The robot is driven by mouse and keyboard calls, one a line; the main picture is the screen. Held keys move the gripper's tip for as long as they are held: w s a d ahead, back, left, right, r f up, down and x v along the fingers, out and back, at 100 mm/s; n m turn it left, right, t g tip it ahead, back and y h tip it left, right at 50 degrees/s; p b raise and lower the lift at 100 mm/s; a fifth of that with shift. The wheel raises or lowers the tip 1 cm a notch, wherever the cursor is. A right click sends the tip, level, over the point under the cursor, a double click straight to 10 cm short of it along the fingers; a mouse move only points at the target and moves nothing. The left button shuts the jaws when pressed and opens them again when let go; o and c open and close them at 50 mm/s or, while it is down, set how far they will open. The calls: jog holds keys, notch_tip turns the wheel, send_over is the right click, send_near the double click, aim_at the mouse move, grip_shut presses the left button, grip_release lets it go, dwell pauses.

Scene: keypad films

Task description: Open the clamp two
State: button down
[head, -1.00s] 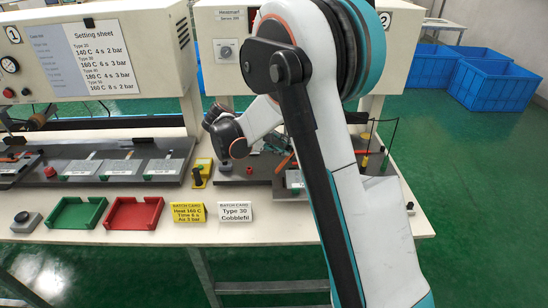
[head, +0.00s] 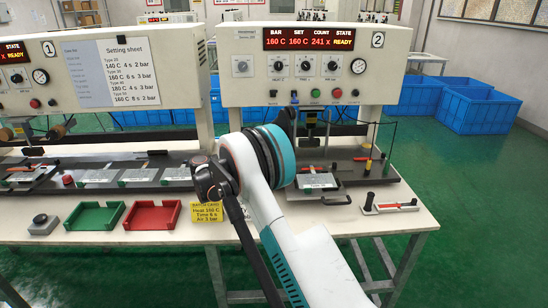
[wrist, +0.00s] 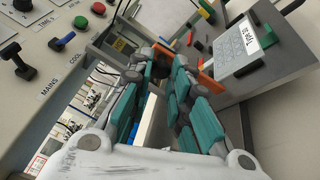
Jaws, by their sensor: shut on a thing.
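Station 2, marked "2" (head: 377,40), has a dark bed (head: 345,181) with orange-handled parts. One orange handle (head: 312,168) lies beside a grey plate (head: 318,181). In the wrist view, orange parts (wrist: 207,68) sit beside a grey block labelled Type 30 (wrist: 240,45). Which part is clamp two is not clear. My arm covers much of the gripper in the head view.
Station 2's display (head: 308,38) reads READY. Thin posts with a wire (head: 390,140) stand at the bed's right. A red-and-white tool (head: 390,205) lies at the table's right. Green (head: 95,217) and red (head: 152,216) trays are at front left.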

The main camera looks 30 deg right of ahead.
jog(key=c, duration=1.5)
grip_release()
jog(key=shift+o, duration=0.2)
jog(key=shift+a, duration=0.1)
jog(key=a, duration=1.2)
jog(key=shift+w+f, duration=0.15)
jog(key=shift+w, duration=0.15)
jog(key=shift+d, duration=0.1)
